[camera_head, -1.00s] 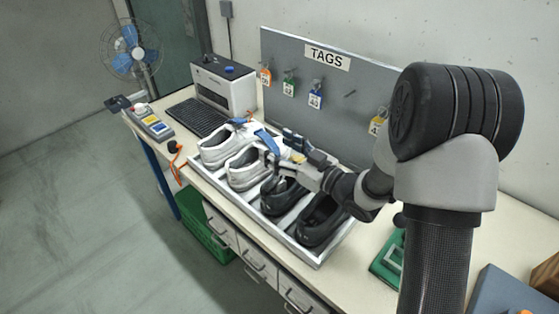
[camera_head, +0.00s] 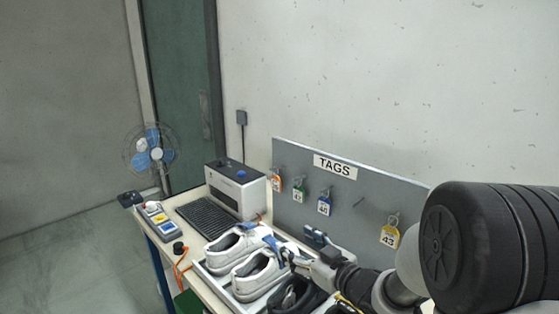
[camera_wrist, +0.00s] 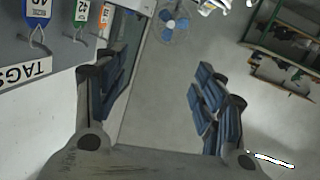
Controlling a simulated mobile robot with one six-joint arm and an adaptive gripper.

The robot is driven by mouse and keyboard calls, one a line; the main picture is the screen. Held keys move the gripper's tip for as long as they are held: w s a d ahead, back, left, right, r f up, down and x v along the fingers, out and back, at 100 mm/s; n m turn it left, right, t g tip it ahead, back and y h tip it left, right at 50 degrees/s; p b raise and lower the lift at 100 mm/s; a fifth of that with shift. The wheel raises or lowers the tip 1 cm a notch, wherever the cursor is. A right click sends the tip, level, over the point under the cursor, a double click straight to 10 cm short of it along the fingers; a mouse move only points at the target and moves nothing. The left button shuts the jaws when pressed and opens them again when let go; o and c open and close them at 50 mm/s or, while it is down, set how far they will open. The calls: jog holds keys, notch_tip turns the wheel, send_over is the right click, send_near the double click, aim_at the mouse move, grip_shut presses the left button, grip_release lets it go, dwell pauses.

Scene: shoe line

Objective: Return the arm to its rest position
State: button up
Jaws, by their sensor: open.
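My gripper (camera_head: 299,257) is above the shoe tray in the head view, close to the white shoes. In the wrist view its two blue-padded fingers (camera_wrist: 160,92) are spread apart with nothing between them. My arm reaches in from the lower right of the head view. A white shoe (camera_head: 236,247) and a second white shoe (camera_head: 258,274) sit side by side in the tray (camera_head: 207,274). A black shoe (camera_head: 297,296) is beside them, partly cut off by the lower edge and partly hidden by my arm.
The grey TAGS board (camera_head: 352,212) stands behind the tray, with several hanging tags including a yellow one (camera_head: 390,237). A label printer (camera_head: 236,189), conveyor mat (camera_head: 206,217) and control box (camera_head: 156,219) are at the left. A fan (camera_head: 150,153) stands beyond the table.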

jog(key=s+d+r+m+g+h, duration=0.2)
jog(key=s+d+r+m+h, duration=0.35)
jog(key=s+d+h, duration=0.45)
jog(key=s+a+f+m+g, duration=0.1)
jog(key=s+g, duration=0.5)
jog(key=s, duration=1.8)
jog(key=shift+s+f+m+g+y, duration=0.35)
jog(key=shift+f+m, duration=0.25)
jog(key=shift+m, duration=0.25)
jog(key=shift+w, duration=0.1)
